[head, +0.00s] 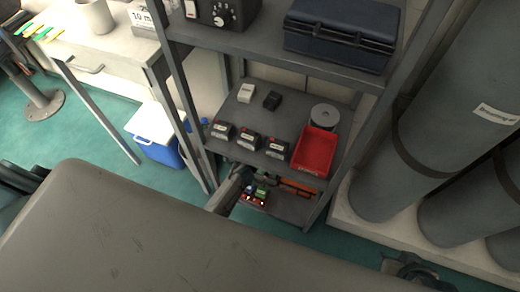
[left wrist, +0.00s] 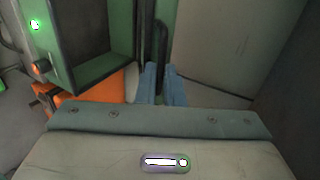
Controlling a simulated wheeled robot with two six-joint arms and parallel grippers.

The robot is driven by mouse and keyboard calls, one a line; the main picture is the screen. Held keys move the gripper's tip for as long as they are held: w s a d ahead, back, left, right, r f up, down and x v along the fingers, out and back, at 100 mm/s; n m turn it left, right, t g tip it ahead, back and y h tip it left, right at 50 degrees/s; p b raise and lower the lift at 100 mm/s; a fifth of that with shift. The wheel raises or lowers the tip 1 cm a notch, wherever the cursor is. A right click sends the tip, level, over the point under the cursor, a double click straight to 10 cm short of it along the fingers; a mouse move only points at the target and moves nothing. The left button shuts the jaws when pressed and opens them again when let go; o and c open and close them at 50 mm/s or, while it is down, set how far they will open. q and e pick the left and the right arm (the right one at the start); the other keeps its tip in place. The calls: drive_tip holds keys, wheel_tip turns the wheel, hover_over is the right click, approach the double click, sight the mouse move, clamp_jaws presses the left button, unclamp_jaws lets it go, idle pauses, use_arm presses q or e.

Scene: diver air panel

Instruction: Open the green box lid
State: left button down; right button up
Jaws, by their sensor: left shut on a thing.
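In the left wrist view, a green box (left wrist: 92,79) with dark edges and a dark recessed face fills the upper left. My left gripper (left wrist: 163,88) has its blue-grey fingers close together around a slim dark upright bar (left wrist: 161,40) beside the green panel. The fingertips partly hide the grip, and I cannot tell how far the lid stands open. In the head view, a small green item (head: 262,192) shows on the lowest shelf, mostly hidden by the shelf above. My right gripper is not in view.
In the head view, a red tray (head: 315,152) and several small black boxes stand on the middle shelf. Grey cylinders (head: 400,150) stand right.

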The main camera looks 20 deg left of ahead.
use_arm(q)
drive_tip(key=shift+w+r, duration=0.15)
drive_tip(key=shift+r, duration=0.05)
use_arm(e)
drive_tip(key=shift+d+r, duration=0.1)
use_arm(q)
drive_tip(key=c, duration=1.6)
unclamp_jaws()
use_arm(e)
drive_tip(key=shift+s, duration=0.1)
use_arm(q)
drive_tip(key=shift+o, duration=0.2)
